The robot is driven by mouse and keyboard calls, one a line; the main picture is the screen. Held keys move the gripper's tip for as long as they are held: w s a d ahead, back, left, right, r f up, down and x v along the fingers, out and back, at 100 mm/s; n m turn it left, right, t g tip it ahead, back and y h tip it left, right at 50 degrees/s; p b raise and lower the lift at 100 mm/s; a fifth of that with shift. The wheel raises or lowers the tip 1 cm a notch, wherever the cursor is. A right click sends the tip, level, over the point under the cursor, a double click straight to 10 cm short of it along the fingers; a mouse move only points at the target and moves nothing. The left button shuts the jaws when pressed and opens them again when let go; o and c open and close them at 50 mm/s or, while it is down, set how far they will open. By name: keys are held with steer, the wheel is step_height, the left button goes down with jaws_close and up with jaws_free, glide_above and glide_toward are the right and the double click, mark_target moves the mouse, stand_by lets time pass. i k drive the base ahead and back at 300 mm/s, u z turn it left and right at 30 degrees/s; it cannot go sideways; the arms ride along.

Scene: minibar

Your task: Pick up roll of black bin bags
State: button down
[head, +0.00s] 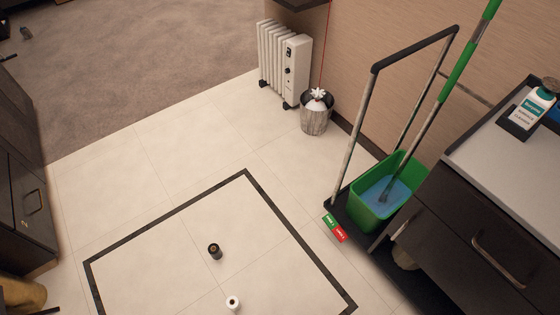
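A small black roll (214,251), which looks like the roll of black bin bags, stands on the pale tiled floor (165,262). It is inside the square outlined by a dark border. A similar small white roll (233,302) stands below and slightly right of it, near the bottom edge of the head view. The two rolls are apart. My gripper is not in view.
A cart holding a green bucket (365,211) stands at right beside a dark counter (483,225). A white radiator (285,62) and a waste bin (315,117) stand along the wall. Dark cabinets (22,190) line the left. Floor around the rolls is clear.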

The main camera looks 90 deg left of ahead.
mark_target(215, 251)
steer(key=u, duration=3.5)
steer(key=k, duration=0.65)
steer(key=z, duration=0.75)
steer(key=i, duration=0.8)
steer(key=u, duration=0.85)
steer(key=i, duration=0.85)
steer(key=u, duration=0.9)
